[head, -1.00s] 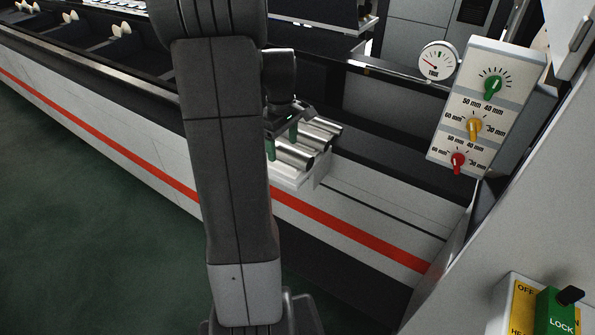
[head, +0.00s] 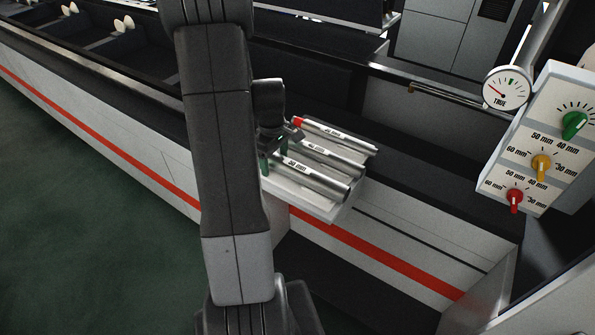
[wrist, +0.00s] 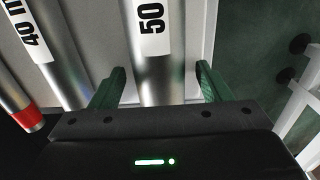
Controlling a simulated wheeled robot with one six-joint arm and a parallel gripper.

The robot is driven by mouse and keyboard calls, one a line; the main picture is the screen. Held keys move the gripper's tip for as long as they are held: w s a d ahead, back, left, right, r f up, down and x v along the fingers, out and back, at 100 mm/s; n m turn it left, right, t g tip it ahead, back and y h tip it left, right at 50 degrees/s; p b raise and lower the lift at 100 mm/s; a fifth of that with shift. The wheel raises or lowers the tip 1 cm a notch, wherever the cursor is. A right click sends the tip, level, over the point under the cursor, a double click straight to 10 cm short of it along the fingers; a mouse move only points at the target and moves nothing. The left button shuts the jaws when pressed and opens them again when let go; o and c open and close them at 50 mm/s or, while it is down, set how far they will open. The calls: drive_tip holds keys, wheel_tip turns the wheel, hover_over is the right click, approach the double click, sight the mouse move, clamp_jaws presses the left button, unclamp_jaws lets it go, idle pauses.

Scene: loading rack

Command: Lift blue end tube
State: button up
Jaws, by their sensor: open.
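Three silver tubes lie side by side on a white rack (head: 316,208). The near tube (head: 311,181), labelled 50 mm, also shows in the wrist view (wrist: 161,78). The middle tube (head: 330,158) carries a 40 mm label in the wrist view (wrist: 62,75). The far tube (head: 345,138) has a red end (head: 298,122). No blue end shows; the near tube's left end is hidden by my arm and gripper. My gripper (wrist: 160,88) is open, its green fingers on either side of the 50 mm tube. Contact cannot be told.
A panel with green, yellow and red knobs (head: 541,162) and a dial gauge (head: 507,88) stand at the right. A dark trough wall (head: 300,75) runs behind the rack. The white ledge (head: 400,225) right of the rack is clear.

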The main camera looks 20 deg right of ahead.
drive_tip(key=c, duration=1.2)
drive_tip(key=shift+r, duration=0.15)
wheel_tip(320, 180, up, 10)
drive_tip(key=shift+r+p, duration=1)
drive_tip(key=shift+r, duration=0.45)
